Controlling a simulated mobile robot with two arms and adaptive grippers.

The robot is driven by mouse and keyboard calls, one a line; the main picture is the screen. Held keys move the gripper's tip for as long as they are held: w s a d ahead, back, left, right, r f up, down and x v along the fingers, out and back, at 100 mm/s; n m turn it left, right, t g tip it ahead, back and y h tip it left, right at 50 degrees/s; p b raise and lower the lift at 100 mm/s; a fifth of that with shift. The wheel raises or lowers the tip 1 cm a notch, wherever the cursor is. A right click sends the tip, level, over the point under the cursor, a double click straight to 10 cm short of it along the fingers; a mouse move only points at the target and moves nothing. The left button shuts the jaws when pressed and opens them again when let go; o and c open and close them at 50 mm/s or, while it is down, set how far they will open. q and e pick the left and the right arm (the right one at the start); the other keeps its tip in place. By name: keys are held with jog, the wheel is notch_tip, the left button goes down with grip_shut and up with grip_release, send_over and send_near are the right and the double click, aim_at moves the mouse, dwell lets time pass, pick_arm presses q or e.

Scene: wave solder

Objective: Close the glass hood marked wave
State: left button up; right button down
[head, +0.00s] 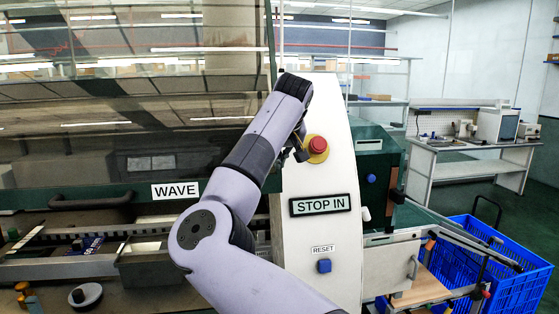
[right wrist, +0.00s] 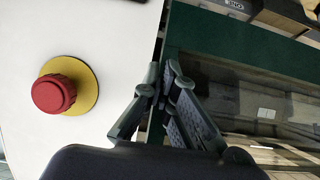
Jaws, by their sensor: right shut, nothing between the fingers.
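The glass hood (head: 120,110) marked WAVE fills the left of the head view. Its WAVE label (head: 176,190) and a dark bar handle (head: 90,201) sit along its green lower frame. Below this frame, rails and parts inside the machine show through a gap. My right arm crosses in front of the hood's right end. My right gripper (head: 301,153) is mostly hidden by the arm, just left of the red button. In the right wrist view, the right gripper (right wrist: 166,75) is shut and empty at the seam between white panel and green frame; contact cannot be told. My left gripper is out of view.
A red stop button (head: 318,146) on a yellow ring is close to the right gripper; it also shows in the right wrist view (right wrist: 54,94). Blue crates (head: 505,270) stand at right.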

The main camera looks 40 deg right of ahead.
jog(key=f+b, duration=0.3)
jog(key=f, duration=0.1)
jog(key=f+b, duration=0.3)
jog(key=f, duration=0.2)
jog(key=s+a+f+b, duration=0.1)
jog(key=f+b, duration=0.2)
jog(key=f, duration=0.1)
jog(key=shift+f, duration=0.2)
jog(key=shift+d, duration=0.1)
jog(key=shift+r, duration=0.1)
